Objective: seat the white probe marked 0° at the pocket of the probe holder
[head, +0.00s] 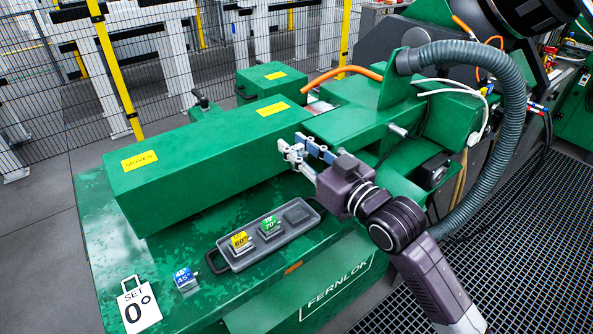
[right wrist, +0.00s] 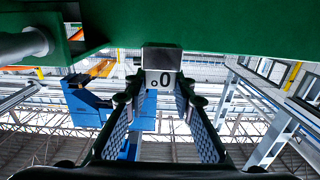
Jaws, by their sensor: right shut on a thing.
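My right gripper (head: 297,148) is beside the green machine beam, below its edge. In the right wrist view its two fingers (right wrist: 158,95) are shut on the white probe marked 0° (right wrist: 160,80). The label appears upside down there, with a plain grey face above it. The probe is right at the lower edge of a green part (right wrist: 220,25); I cannot tell whether they touch. In the head view the probe cannot be made out clearly between the fingers. The holder's pocket is not clearly seen in either view. My left gripper is not in view.
A dark tray (head: 233,263) on the green table holds a yellow probe (head: 240,242) and a green 70° probe (head: 270,226); its far slot is empty. A blue 45° probe (head: 186,279) lies left of it. A white "SET 0°" tag (head: 139,305) is near the table's corner. A grey hose (head: 505,80) curves at right.

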